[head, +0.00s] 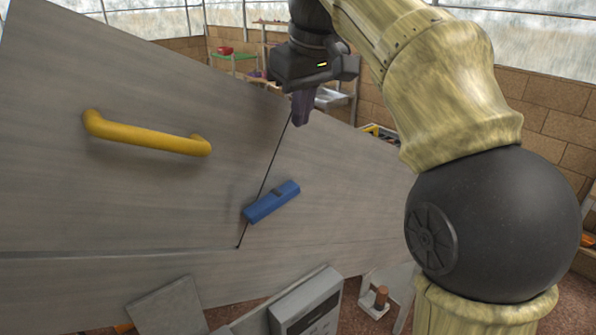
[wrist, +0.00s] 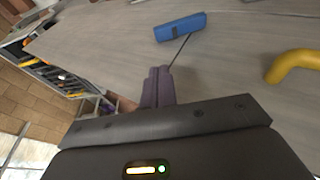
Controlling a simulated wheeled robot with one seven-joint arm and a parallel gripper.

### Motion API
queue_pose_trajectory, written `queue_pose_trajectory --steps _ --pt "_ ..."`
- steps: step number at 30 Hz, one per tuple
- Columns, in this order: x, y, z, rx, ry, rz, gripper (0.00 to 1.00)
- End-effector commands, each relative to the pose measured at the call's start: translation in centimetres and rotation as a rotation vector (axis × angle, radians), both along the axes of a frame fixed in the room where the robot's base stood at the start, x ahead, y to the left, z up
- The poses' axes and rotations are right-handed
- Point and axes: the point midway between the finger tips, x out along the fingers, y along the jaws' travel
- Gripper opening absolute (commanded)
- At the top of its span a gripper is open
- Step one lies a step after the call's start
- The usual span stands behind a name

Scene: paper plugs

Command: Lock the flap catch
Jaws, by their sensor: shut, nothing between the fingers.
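The blue catch (head: 263,207) is a bar with a darker patch near its middle. It lies slanted on the grey board beside a thin black seam. One end lies at the seam, and most of the bar is on the right-hand panel (head: 345,190). Whether it is locked I cannot tell. The flap panel (head: 130,190) on the left carries a yellow handle (head: 150,139). My gripper (head: 299,118) has purple fingers, shut and empty, near the seam's upper end, apart from the catch. The wrist view shows the fingers (wrist: 158,70), the catch (wrist: 180,27) and the handle (wrist: 293,66).
A grey box with a display (head: 308,308) stands below the board at the front. A small stand with a brown item (head: 381,297) is to its right. Shelves (head: 235,57) and brick walls lie behind. The board between my fingers and the catch is clear.

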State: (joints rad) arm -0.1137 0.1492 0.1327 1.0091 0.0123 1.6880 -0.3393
Motion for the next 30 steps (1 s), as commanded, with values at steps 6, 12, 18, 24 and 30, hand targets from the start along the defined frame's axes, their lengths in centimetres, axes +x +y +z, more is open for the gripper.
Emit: queue_pose_trajectory --steps 6,12,18,24,30 --pt "0.3 0.1 -1.2 -0.001 0.002 -0.001 0.00" --pt "1.0 0.3 -3.7 0.000 0.003 -0.002 0.00" --pt "1.8 0.7 -6.5 -0.001 0.003 0.000 0.00" --pt "2.6 1.2 -9.5 -0.001 0.005 0.004 0.00" --pt "2.9 0.7 -11.7 -0.001 0.002 0.002 0.00"
